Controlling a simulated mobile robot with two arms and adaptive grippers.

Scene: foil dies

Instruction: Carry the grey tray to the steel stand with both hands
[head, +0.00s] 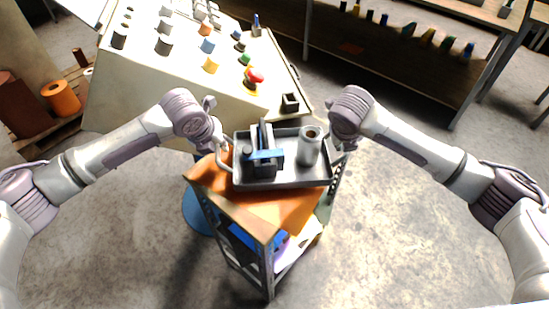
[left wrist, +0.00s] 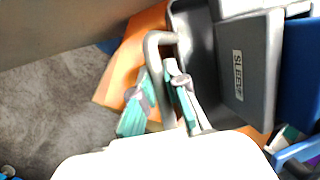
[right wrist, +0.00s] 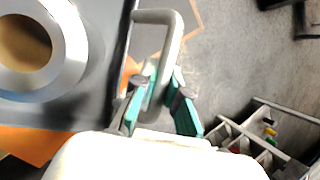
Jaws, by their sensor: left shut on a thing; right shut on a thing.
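The grey tray (head: 285,184) is level in the head view, over part of an orange-topped unit (head: 265,208). I cannot tell whether it touches that top. It holds a dark block with a blue part (head: 262,160) and a grey hollow cylinder (head: 310,150). My left gripper (head: 224,146) is shut on the tray's left handle (left wrist: 160,40). My right gripper (head: 338,146) is shut on its right handle (right wrist: 176,28). The cylinder also shows in the right wrist view (right wrist: 70,45). I cannot pick out the steel stand with certainty.
A pale control console (head: 130,75) with several knobs and a red button (head: 255,76) stands just behind the tray. A long wooden bench (head: 400,50) with small coloured items is at the back right. Concrete floor at right is clear.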

